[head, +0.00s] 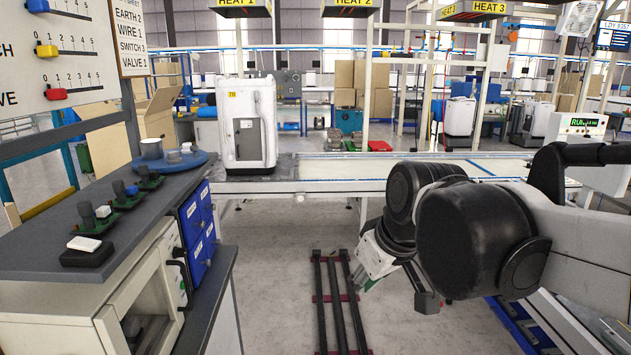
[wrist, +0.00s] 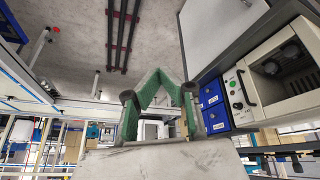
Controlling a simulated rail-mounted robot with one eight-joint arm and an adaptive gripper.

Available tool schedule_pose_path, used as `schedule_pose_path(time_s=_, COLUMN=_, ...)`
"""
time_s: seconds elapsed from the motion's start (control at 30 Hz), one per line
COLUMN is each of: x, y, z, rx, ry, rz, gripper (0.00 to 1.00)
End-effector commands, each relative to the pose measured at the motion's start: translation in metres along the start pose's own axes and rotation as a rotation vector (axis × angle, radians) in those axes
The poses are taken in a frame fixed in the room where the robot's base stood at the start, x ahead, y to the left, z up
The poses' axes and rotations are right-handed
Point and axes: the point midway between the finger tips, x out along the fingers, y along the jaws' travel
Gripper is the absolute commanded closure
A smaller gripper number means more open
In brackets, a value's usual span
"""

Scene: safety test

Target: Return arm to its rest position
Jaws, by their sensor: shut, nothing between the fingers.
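My arm reaches in from the right side of the head view, folded, with its dark round joints in front of the conveyor. My gripper (wrist: 158,74) shows in the wrist view as two green fingers whose tips meet, with nothing between them. In the head view the gripper end (head: 360,277) is low, above the floor rails and right of the grey workbench, partly hidden by the arm. It appears to touch nothing.
The grey workbench (head: 95,248) with joystick boxes (head: 88,215) and blue drawers (head: 197,222) stands on the left. A white machine (head: 246,125) stands on the conveyor (head: 330,186) ahead. Dark rails (head: 336,300) lie on the floor. Clear floor separates bench and arm.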

Motion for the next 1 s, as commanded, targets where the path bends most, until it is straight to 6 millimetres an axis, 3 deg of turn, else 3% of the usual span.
schedule_pose_path(time_s=0.03, x=-0.004, y=0.006, z=0.018, rx=0.044, ry=0.009, rz=0.022, gripper=1.00)
schedule_pose_path(time_s=0.3, x=-0.015, y=0.027, z=0.103, rx=0.279, ry=0.064, rz=0.137, gripper=1.00)
schedule_pose_path(time_s=0.5, x=-0.014, y=0.034, z=0.153, rx=0.416, ry=0.106, rz=0.202, gripper=1.00)
schedule_pose_path(time_s=0.7, x=-0.012, y=0.037, z=0.174, rx=0.476, ry=0.125, rz=0.231, gripper=1.00)
schedule_pose_path(time_s=1.0, x=-0.012, y=0.037, z=0.175, rx=0.482, ry=0.128, rz=0.233, gripper=1.00)
